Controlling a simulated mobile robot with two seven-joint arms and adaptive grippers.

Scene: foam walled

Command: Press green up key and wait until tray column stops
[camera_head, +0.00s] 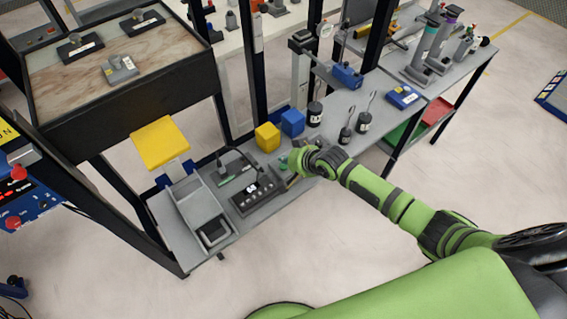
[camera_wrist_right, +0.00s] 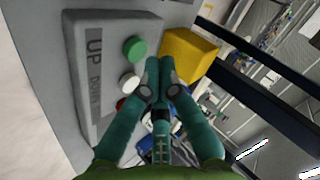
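A grey key box (camera_wrist_right: 75,75) marked "UP" shows in the right wrist view. Its round green key (camera_wrist_right: 135,48) is beside the word UP, with a white key (camera_wrist_right: 129,82) and a partly hidden red key below. My right gripper (camera_wrist_right: 160,62) has its fingertips together, empty, and appears just right of the green key; contact cannot be told. In the head view my right gripper (camera_head: 293,160) is over the bench and covers much of the key box. A yellow tray (camera_head: 160,143) on a grey stand is at the left; I cannot tell whether it moves. My left gripper is out of view.
The grey bench (camera_head: 340,110) carries a yellow cube (camera_head: 267,137), a blue cube (camera_head: 292,122), dark bottles (camera_head: 363,122) and a dark box with a lit display (camera_head: 252,195). Black posts rise behind the cubes. Open floor (camera_head: 450,170) lies in front, at the right.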

